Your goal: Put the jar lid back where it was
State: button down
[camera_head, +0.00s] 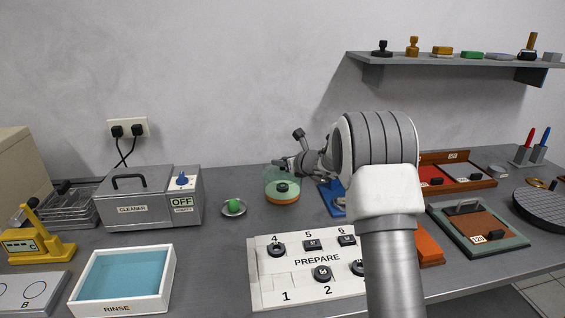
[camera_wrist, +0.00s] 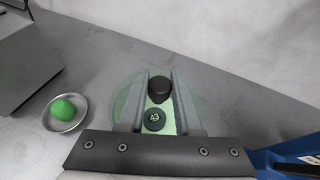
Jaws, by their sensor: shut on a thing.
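A clear greenish jar (camera_head: 271,190) with an orange base stands on the bench, with a dark piece (camera_head: 282,187) inside. My gripper (camera_head: 283,164) is just over the jar's top. In the wrist view my gripper's fingers (camera_wrist: 160,80) are shut on the black knob of the jar lid (camera_wrist: 160,92). The dark piece marked A3 (camera_wrist: 154,120) shows between the fingers, nearer the palm, with pale green see-through material around it. The lid's edge is hard to make out, so I cannot tell whether the lid touches the jar's rim.
A small metal dish with a green ball (camera_head: 234,205) stands left of the jar, near the grey cleaner box (camera_head: 150,196). A blue item (camera_head: 331,197) is close on the right. The white PREPARE board (camera_head: 261,290) lies in front. The wall is behind.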

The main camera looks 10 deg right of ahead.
jog(key=shift+f, duration=0.2)
jog(key=c, duration=0.6)
grip_release()
jog(key=shift+r, duration=0.1)
